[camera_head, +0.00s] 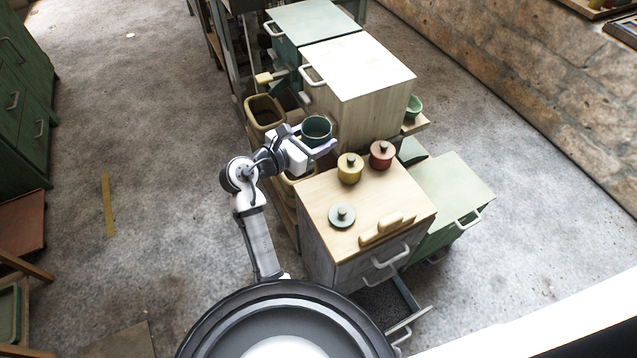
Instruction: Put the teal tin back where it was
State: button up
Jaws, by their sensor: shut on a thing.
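The teal tin (316,128) is a round, open-topped pot, and its dark inside shows from above. My gripper (318,143) is shut on it and holds it upright beyond the left back edge of the low wooden-topped cabinet (318,193). A teal lid with a dark knob (341,215) lies on that cabinet top, apart from the tin. A yellow lidded tin (349,169) and a red lidded tin (381,155) stand near the back edge of the same top. What is directly under the held tin is partly hidden by my gripper.
A taller cabinet with a pale top (358,68) stands just behind the tin. A tan open bin (265,112) is left of my gripper. A wooden handle-like bar (387,229) lies along the cabinet's front edge. Bare wood is free left of the yellow tin.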

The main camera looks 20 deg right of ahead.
aim_at(316, 189)
notch_tip(316, 189, down, 19)
jog(key=shift+f, duration=0.15)
dwell(0.4)
jog(key=shift+f, duration=0.15)
jog(key=o, duration=1.2)
jog(key=shift+c, duration=0.2)
jog(key=shift+r, duration=0.2)
jog(key=b+v, duration=0.1)
jog(key=v, duration=1.1)
